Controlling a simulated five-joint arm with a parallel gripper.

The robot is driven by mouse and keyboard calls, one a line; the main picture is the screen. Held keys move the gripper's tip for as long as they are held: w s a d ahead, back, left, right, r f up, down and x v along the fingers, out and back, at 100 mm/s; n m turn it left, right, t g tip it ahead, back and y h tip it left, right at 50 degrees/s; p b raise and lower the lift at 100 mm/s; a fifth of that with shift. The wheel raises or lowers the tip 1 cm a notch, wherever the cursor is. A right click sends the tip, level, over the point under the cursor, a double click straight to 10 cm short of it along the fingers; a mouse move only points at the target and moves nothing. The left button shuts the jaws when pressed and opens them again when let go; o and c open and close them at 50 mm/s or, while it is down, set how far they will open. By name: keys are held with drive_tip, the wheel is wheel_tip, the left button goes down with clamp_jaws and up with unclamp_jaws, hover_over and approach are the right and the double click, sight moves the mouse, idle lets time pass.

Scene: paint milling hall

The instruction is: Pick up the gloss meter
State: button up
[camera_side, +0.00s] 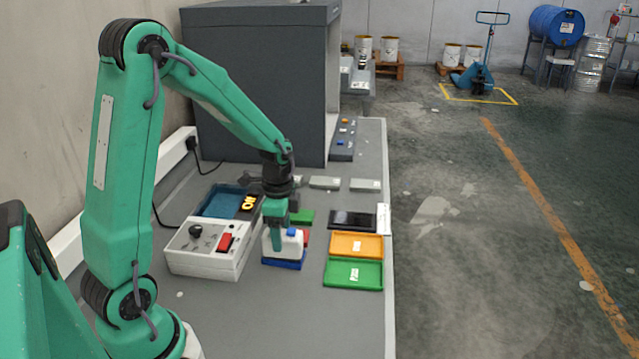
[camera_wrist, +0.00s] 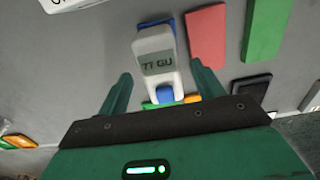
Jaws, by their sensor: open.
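The gloss meter (camera_wrist: 156,46) is a white device with a grey display reading "77 GU" and blue parts. It lies on the grey bench, and in the side view its white body (camera_side: 292,244) shows partly behind a finger. My gripper (camera_wrist: 161,72) is open, with one finger on each side of the meter in the wrist view and visible gaps between. In the side view my gripper (camera_side: 287,242) points down at the meter. Contact with it cannot be made out.
A red block (camera_wrist: 207,37) and a green block (camera_wrist: 265,27) lie close to the right of the meter in the wrist view. A white control box (camera_side: 205,256) stands left, and orange (camera_side: 356,245) and green (camera_side: 352,274) trays right. The front bench is clear.

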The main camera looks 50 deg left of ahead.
sight(283, 241)
drive_tip(key=shift+w+f, duration=0.1)
drive_tip(key=shift+f, duration=1.9)
drive_tip(key=c, duration=1.5)
drive_tip(key=shift+o, duration=0.2)
drive_tip(key=shift+r, duration=0.2)
drive_tip(key=shift+r, duration=0.55)
drive_tip(key=r, duration=0.3)
drive_tip(key=shift+d, duration=0.2)
drive_tip(key=s+d+r, duration=0.2)
drive_tip(key=d+r, duration=0.4)
drive_tip(key=d, duration=0.5)
drive_tip(key=shift+s+r, duration=0.25)
drive_tip(key=shift+r, duration=0.05)
